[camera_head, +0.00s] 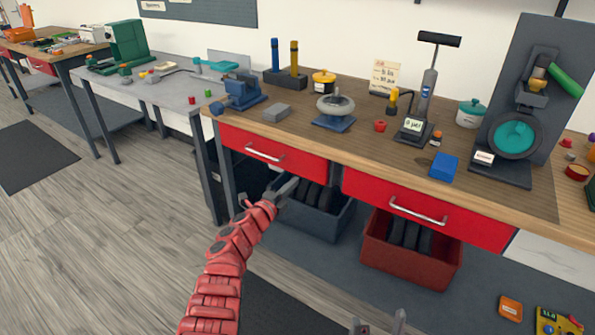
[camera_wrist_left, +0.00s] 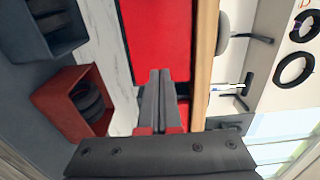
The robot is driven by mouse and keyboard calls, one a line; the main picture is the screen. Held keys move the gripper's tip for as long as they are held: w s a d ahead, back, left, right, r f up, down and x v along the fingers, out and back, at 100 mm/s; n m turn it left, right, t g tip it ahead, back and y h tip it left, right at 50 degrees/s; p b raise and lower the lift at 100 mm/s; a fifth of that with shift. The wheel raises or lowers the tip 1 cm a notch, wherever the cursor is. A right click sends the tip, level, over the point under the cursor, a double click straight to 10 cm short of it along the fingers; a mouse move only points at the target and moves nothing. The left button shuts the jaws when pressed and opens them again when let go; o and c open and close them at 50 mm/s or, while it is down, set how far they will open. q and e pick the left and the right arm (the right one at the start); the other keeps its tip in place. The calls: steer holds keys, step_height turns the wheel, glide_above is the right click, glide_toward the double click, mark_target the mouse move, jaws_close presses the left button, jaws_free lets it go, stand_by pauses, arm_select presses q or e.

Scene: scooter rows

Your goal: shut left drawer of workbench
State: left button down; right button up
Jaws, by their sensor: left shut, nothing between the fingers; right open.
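The workbench (camera_head: 470,195) has two red drawer fronts with silver bar handles. The left drawer (camera_head: 235,140) is under the tabletop's left part; its red front also shows in the left wrist view (camera_wrist_left: 157,35). I cannot tell how far it stands out. The right drawer (camera_head: 430,208) is beside it. My left gripper (camera_head: 294,184) is shut and empty, just below the left drawer's lower right part. In the left wrist view its fingertips (camera_wrist_left: 160,73) overlap the red front's edge; contact is unclear. My right gripper (camera_head: 380,322) is open at the bottom edge, mostly out of frame.
A blue-grey bin (camera_head: 320,222) and a red bin (camera_head: 378,256) with dark tyres stand under the bench. Tools and a wheel stand (camera_head: 334,121) stand on top. A grey table (camera_head: 150,92) adjoins at left.

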arm_select(q)
steer(key=p+v, duration=0.2)
steer(key=v, duration=0.4)
steer(key=shift+s, duration=0.2)
